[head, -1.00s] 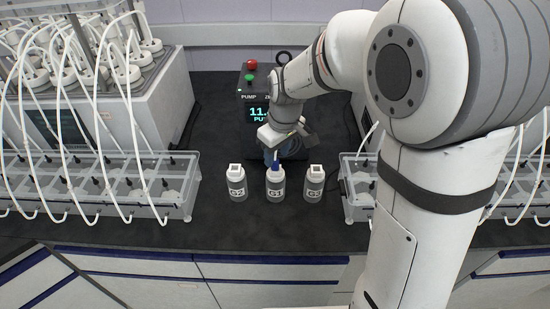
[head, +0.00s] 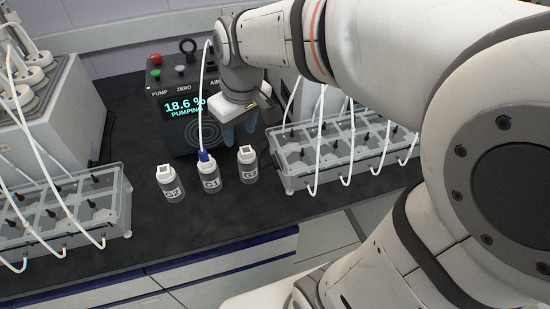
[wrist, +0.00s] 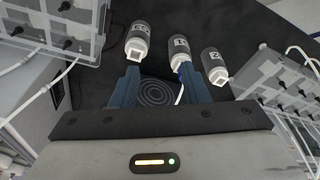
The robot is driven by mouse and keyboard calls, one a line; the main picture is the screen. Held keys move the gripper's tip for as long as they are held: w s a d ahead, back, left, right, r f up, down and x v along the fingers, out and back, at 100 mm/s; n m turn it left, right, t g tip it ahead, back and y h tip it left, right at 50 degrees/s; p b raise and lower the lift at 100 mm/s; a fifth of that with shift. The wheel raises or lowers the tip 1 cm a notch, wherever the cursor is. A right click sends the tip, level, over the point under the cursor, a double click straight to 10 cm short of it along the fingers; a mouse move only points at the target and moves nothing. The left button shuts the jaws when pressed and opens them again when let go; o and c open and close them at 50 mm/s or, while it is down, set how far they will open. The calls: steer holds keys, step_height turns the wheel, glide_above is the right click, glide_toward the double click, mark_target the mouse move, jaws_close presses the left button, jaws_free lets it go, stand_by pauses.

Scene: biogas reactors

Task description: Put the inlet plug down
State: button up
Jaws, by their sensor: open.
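The inlet plug (head: 204,155) is blue, with a white tube rising from its top. It sits upright in the mouth of the G1 bottle (head: 211,181), the middle of three. My gripper (head: 240,132) is open and empty, behind and to the right of the plug, apart from it in the head view. In the wrist view, my gripper's blue fingers (wrist: 158,75) are spread wide. The G1 bottle (wrist: 180,45) lies beyond the right fingertip, which hides most of its mouth and the plug.
The G2 bottle (head: 170,186) and G3 bottle (head: 247,167) stand close on either side. The pump box (head: 180,90) behind reads 18.6 %, PUMPING. Clear racks with white tubes stand at left (head: 75,215) and right (head: 310,160). The dark bench front is free.

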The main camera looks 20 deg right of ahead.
steer(key=s+d+f+m+t, duration=0.1)
steer(key=s+d+f+m, duration=0.2)
steer(key=s, duration=0.7)
steer(key=shift+s+d+m+h, duration=0.15)
steer(key=shift+d+m+h, duration=0.25)
steer(key=shift+d+m, duration=0.65)
